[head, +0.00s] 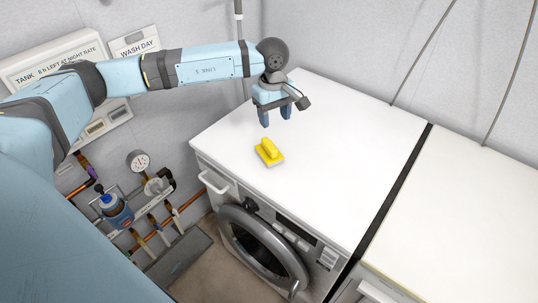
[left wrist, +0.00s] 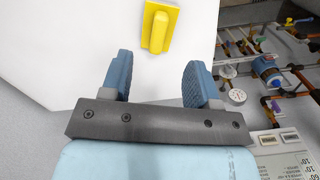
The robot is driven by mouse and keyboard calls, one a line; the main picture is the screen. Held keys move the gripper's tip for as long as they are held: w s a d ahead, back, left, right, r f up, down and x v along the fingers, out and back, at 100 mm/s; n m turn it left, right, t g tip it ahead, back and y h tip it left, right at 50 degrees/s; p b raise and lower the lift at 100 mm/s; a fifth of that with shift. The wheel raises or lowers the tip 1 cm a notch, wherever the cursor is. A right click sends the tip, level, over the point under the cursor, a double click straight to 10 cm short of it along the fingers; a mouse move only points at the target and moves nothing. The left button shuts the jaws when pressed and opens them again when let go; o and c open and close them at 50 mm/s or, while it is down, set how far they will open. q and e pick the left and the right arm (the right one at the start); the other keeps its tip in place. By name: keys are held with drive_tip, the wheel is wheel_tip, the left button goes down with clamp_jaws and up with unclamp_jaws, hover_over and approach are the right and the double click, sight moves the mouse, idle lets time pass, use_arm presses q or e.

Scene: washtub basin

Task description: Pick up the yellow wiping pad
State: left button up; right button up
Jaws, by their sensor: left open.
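The yellow wiping pad (head: 269,151) lies on the white top of the washing machine (head: 325,130), near its front left edge. It has a raised yellow handle and a pale underside. My left gripper (head: 276,120) is open and empty above the machine top, behind the pad in the head view and apart from it. In the left wrist view the pad (left wrist: 159,27) lies beyond the two blue fingertips (left wrist: 160,75), near the top of the picture, with nothing between the fingers. My right gripper is not in view.
A second white top (head: 460,215) stands to the right across a dark gap. The machine top around the pad is clear.

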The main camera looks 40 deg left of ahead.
sight(269, 143)
use_arm(q)
drive_tip(key=shift+y, duration=0.4)
drive_tip(key=f, duration=0.2)
drive_tip(key=a+f, duration=0.1)
drive_tip(key=f, duration=0.2)
drive_tip(key=a+f+p, duration=0.1)
drive_tip(key=f, duration=0.1)
drive_tip(key=shift+w+f, duration=0.3)
drive_tip(key=shift+f, duration=0.05)
drive_tip(key=f, duration=0.3)
drive_tip(key=f+p, duration=0.1)
drive_tip(key=f, duration=0.1)
drive_tip(key=shift+w+a+f, duration=0.15)
drive_tip(key=shift+w+a, duration=0.1)
clamp_jaws()
